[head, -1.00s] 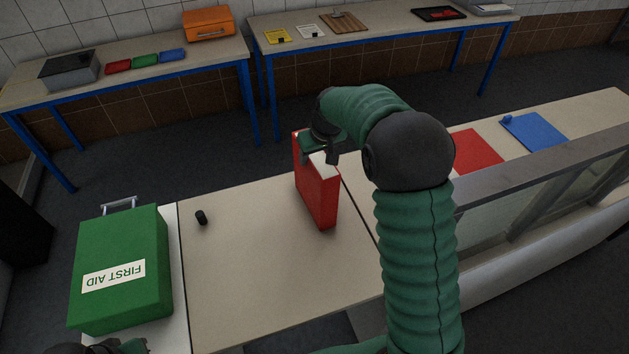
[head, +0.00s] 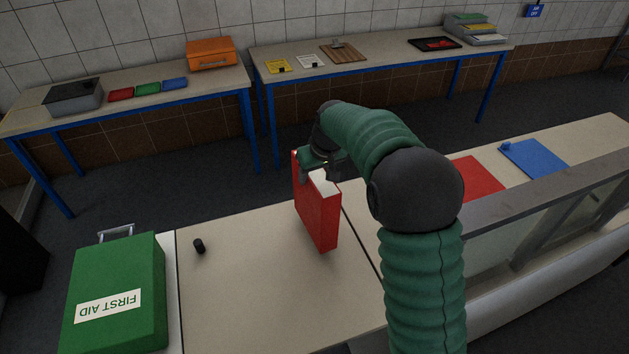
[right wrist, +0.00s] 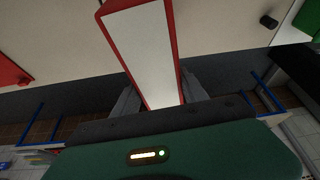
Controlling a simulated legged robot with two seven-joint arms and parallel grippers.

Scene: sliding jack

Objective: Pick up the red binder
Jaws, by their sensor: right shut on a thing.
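The red binder (head: 317,215) stands upright at the back of the beige counter, its pale page edge facing up. My right gripper (head: 319,168) is shut on the top of the binder, reaching it from behind and above. In the right wrist view, the binder (right wrist: 146,50) runs between the two fingers (right wrist: 160,98), one on each side. I cannot tell clearly whether its lower edge touches the counter. My left gripper is not in view.
A green first aid case (head: 115,290) stands at the left, with a small black cylinder (head: 199,246) beside it. A red folder (head: 478,178) and a blue clipboard (head: 535,160) lie at the right, near a glass screen (head: 490,240). The counter's middle (head: 250,280) is clear.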

